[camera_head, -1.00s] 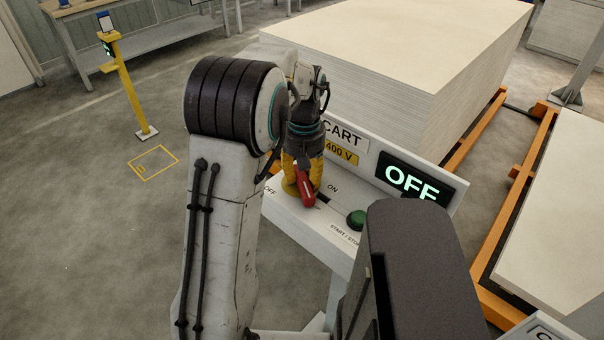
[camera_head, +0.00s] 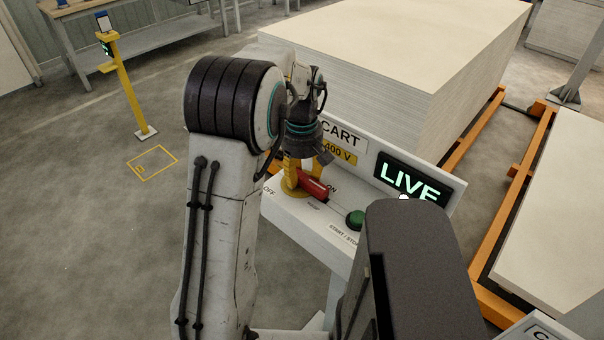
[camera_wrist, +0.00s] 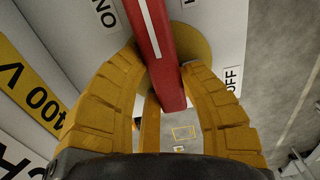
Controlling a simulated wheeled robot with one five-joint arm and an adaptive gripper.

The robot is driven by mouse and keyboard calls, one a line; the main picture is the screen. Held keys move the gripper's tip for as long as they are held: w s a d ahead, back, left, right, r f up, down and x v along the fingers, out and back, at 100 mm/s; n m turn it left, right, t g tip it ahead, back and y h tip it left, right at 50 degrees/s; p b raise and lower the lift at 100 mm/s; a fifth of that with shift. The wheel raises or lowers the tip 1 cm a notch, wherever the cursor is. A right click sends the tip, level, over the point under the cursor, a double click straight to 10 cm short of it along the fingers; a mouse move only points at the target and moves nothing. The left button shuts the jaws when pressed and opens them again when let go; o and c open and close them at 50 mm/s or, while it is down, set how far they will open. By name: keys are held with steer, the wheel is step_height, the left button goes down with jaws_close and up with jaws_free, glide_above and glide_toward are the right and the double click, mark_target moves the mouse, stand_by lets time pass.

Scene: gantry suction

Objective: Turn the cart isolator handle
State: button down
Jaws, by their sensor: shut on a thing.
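The red isolator handle (camera_head: 314,186) sits on a yellow round base on the white cart panel (camera_head: 300,213). It points toward the ON mark, and the display (camera_head: 408,180) reads LIVE. My gripper (camera_head: 296,176) comes down over the handle. In the wrist view the yellow fingers of my gripper (camera_wrist: 170,95) are shut on the red handle (camera_wrist: 160,45), one on each side. ON shows to the left of the handle there and OFF to the right. My arm hides part of the handle's base in the head view.
A green START/STOP button (camera_head: 356,219) is on the same panel, to the right of the handle. A large stack of pale boards (camera_head: 395,60) stands behind on an orange frame (camera_head: 505,220). A yellow post (camera_head: 127,90) stands on open floor at left.

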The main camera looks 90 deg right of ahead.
mark_target(302, 172)
steer(key=shift+a+f, duration=0.1)
steer(key=shift+f, duration=0.05)
steer(key=c, duration=0.7)
jaws_free()
steer(key=shift+c, duration=0.2)
step_height(302, 172, up, 12)
stand_by(1.0)
